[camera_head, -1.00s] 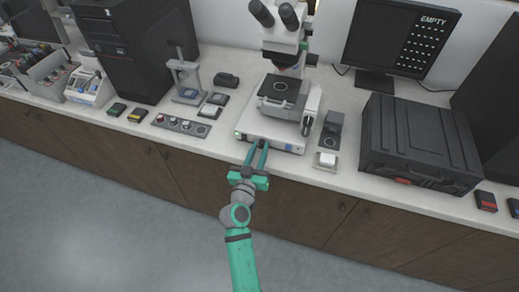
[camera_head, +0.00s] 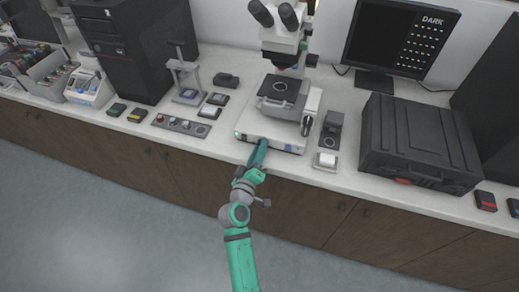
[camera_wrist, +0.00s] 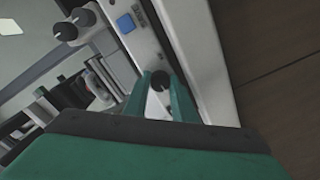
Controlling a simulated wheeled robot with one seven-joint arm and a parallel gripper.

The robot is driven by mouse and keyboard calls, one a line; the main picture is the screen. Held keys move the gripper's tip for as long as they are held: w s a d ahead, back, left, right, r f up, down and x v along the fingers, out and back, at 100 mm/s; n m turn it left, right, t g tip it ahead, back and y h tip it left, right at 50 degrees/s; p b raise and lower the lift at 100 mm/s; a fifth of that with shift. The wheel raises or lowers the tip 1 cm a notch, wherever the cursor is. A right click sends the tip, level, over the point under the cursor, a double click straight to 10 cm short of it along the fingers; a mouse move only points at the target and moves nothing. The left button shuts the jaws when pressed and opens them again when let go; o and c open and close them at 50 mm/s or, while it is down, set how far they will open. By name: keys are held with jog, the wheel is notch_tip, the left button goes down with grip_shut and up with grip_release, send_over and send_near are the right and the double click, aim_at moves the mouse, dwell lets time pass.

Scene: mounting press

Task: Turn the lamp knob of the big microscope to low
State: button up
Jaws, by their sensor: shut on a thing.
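The big microscope (camera_head: 277,98) stands on the bench in the middle of the head view, its white base (camera_head: 262,126) facing me. My gripper (camera_head: 259,153) reaches up to the front of that base, rolled so that its fingers overlap in the head view. In the wrist view the black lamp knob (camera_wrist: 160,81) with a pale mark sits between the two green fingertips of my gripper (camera_wrist: 163,90), which are shut on it. The knob is hidden in the head view. A blue square button (camera_wrist: 125,23) is on the base front nearby.
The monitor (camera_head: 402,36) at the back right reads "DARK". A black case (camera_head: 418,140) stands to the right and a small control box (camera_head: 182,124) to the left. A small white block (camera_head: 327,158) on a pad lies right of the microscope, near the bench edge.

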jog(key=n, duration=0.4)
jog(key=shift+n, duration=0.3)
dwell(0.3)
jog(key=o, duration=1.1)
jog(key=shift+c, duration=0.2)
jog(key=shift+f, duration=0.1)
